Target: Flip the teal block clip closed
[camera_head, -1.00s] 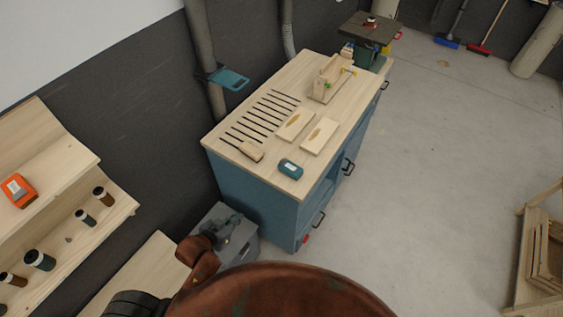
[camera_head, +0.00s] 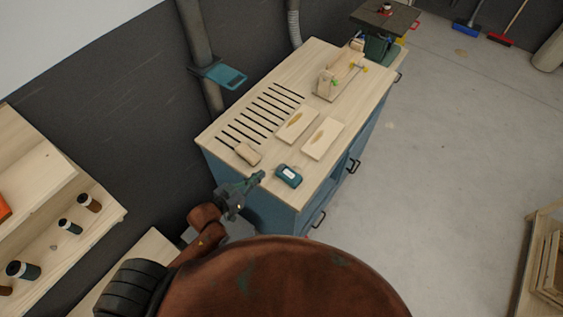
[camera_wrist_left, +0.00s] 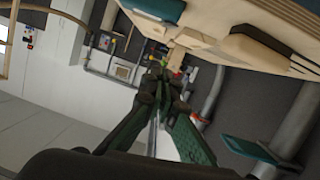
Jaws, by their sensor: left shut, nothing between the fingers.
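The teal block (camera_head: 288,176) with a pale patch on top lies on the near end of the wooden bench top (camera_head: 225,175). I cannot make out whether its clip is open or shut. My left gripper (camera_head: 258,176) is shut and empty, just left of the block at the bench's near edge, with a small gap in the picture. Its closed fingers also show in the left wrist view (camera_wrist_left: 163,85). I cannot tell for sure which teal shape in the left wrist view is the block. My right gripper is not in view.
A brush-like wooden block (camera_head: 247,153) lies left of the teal block, by a row of dark slots. Two pale boards (camera_head: 322,138) lie behind. A wooden jig (camera_head: 340,80) stands farther back. A teal bracket (camera_head: 222,75) juts from the pipe.

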